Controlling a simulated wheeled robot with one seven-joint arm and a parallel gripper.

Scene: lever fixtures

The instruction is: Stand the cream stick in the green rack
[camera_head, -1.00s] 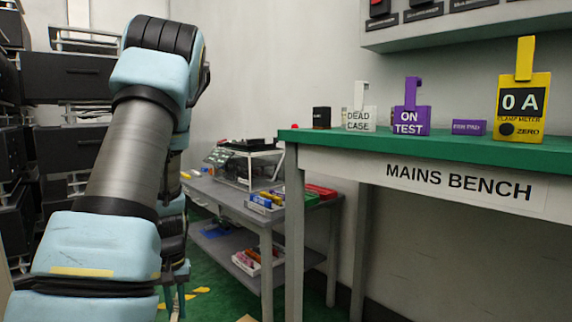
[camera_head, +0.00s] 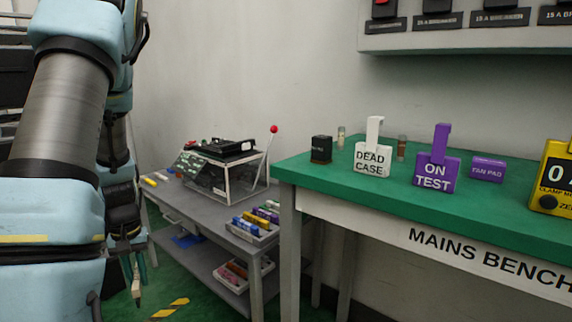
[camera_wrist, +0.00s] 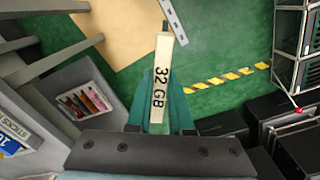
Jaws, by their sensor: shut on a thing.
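The cream stick (camera_wrist: 160,84), lettered "32 GB", is held lengthwise between the teal fingers of my gripper (camera_wrist: 160,112) in the wrist view. Its dark-tipped end points away from the palm. In the head view my gripper (camera_head: 134,268) hangs low at the left, pointing down, with the stick's pale end (camera_head: 136,289) below the fingers. The gripper is above the floor, left of the grey trolley, touching nothing else that I can see. I cannot make out a green rack for certain in either current view.
The grey trolley (camera_head: 190,203) carries a clear-sided device with a red-knobbed lever (camera_head: 273,129) and trays of coloured sticks (camera_head: 255,222). The green-topped mains bench (camera_head: 330,182) stands right, holding labelled blocks. Yellow-black tape (camera_head: 172,308) marks the floor.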

